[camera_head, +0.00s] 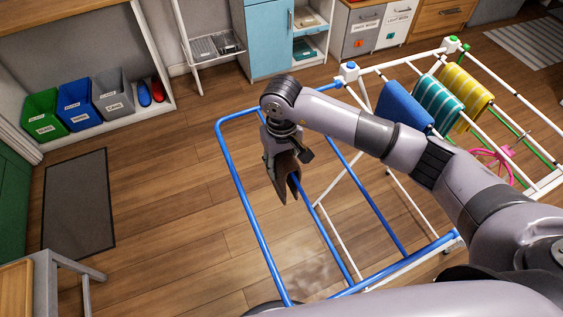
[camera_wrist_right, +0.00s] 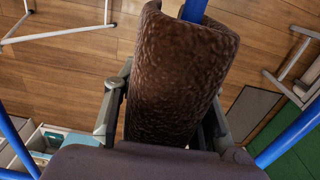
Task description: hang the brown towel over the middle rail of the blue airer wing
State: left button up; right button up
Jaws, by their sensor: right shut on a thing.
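The brown towel (camera_head: 286,177) hangs in a narrow fold at the middle rail (camera_head: 330,245) of the blue airer wing (camera_head: 238,185). My right gripper (camera_head: 283,158) is shut on the towel from above, at the rail's far part. In the right wrist view, the towel (camera_wrist_right: 180,75) fills the space between the fingers (camera_wrist_right: 160,112) of that gripper. The blue rail (camera_wrist_right: 194,8) comes out from under the towel's curved end there, so the towel appears draped around it. How far each side hangs is partly hidden. My left gripper is out of view.
The white airer part (camera_head: 447,52) holds blue (camera_head: 404,106), green-striped (camera_head: 438,105) and yellow-striped (camera_head: 466,97) towels at right. Several bins (camera_head: 76,108) stand at the left wall.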

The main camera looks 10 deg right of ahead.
jog(key=shift+f, duration=0.2)
jog(key=o, duration=1.2)
jog(key=shift+o, duration=0.2)
notch_tip(320, 180, up, 12)
